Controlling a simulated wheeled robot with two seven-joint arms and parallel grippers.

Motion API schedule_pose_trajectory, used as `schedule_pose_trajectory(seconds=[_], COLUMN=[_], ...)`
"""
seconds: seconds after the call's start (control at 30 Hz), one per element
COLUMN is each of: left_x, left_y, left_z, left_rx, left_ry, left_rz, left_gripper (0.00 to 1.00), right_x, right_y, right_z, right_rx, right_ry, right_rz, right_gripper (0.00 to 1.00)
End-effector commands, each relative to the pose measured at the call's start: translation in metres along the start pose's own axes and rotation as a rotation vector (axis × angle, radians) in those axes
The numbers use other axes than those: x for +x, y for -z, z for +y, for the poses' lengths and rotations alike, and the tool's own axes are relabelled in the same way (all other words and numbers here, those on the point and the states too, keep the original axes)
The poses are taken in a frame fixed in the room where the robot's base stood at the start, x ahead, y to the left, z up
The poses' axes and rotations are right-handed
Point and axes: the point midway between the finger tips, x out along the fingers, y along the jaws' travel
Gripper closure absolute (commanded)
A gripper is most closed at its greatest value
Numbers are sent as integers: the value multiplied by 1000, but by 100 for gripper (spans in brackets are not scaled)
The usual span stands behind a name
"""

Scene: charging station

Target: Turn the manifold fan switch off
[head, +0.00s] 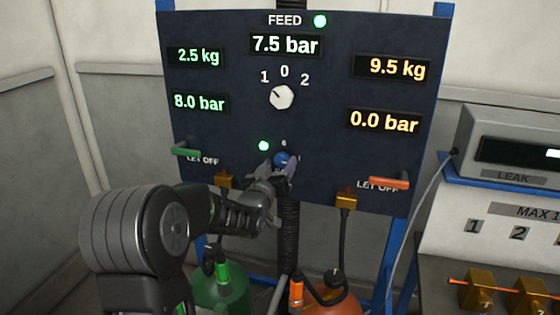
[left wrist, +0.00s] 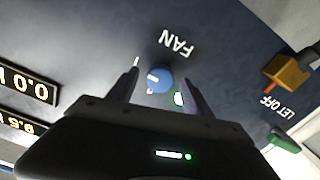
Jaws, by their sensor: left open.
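The fan switch is a blue round knob (head: 281,159) low on the dark panel, partly hidden by my left gripper in the head view. The left wrist view shows the knob (left wrist: 160,80) beside the word FAN, with a white mark on its face. A lit green lamp (head: 264,146) is just left of the knob in the head view. My left gripper (head: 279,167) is open, with its fingers (left wrist: 161,82) on either side of the knob. I cannot tell whether they touch it. My right gripper is out of view.
The panel (head: 225,75) also carries a white selector knob (head: 282,97), a green LET OFF lever (head: 187,148) and an orange lever (head: 389,183). Brass fittings (head: 346,200) and a black hose (head: 288,225) are close below. A LEAK box (head: 510,140) stands at right.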

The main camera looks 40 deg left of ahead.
Motion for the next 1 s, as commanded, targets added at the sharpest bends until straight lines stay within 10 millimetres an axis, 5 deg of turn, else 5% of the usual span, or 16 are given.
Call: schedule_pose_trajectory(seconds=[0.43,1.0], left_x=[13,13], left_y=[0,0], left_z=[0,0], left_rx=[0,0], left_ry=[0,0], left_rz=[0,-1], left_gripper=[42,89], right_x=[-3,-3], right_y=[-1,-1], right_z=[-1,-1], right_rx=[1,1], right_ry=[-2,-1], right_rz=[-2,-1], right_gripper=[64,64])
